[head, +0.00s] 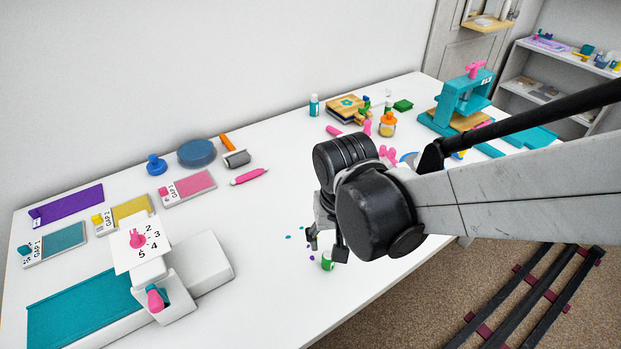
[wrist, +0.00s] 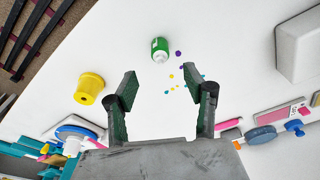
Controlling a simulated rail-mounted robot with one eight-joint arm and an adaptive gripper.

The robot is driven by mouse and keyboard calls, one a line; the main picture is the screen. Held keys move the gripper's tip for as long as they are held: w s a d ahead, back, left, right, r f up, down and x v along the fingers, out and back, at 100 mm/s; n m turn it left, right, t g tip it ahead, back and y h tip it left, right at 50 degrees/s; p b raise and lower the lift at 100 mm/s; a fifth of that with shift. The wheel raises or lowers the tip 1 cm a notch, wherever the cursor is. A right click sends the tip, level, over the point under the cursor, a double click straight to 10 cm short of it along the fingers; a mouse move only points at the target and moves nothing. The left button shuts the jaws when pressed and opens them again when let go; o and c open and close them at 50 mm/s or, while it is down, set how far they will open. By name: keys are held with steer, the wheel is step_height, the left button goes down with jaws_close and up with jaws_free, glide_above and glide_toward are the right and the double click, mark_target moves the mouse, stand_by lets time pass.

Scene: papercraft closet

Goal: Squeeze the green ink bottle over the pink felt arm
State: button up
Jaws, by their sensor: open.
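The green ink bottle (head: 328,261) with a white end stands or lies on the white table near its front edge; I cannot tell which. It also shows in the wrist view (wrist: 160,50), just beyond the gap between my fingertips. My gripper (wrist: 160,78) is open and empty, with one finger toward each side of the bottle and no visible contact. In the head view my gripper (head: 327,246) is above and close to the bottle, and my wrist hides part of the table. I cannot tell which pink piece is the felt arm; a pink pad (head: 187,187) lies at the left.
Small coloured dots (wrist: 172,82) lie beside the bottle. A white numbered device (head: 138,242) stands at the left front, a teal press (head: 461,97) at the far right. The table around the bottle is mostly clear.

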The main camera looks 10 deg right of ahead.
mark_target(330, 251)
steer(key=shift+w+f+b, duration=0.2)
steer(key=shift+f+b, duration=0.15)
steer(key=shift+f, duration=0.95)
steer(key=shift+w+f+b, duration=0.25)
steer(key=shift+f+b, duration=0.1)
steer(key=shift+f, duration=0.95)
steer(key=shift+w+f+b, duration=0.2)
steer(key=shift+f+b, duration=0.15)
steer(key=shift+f, duration=0.95)
steer(key=c, duration=0.9)
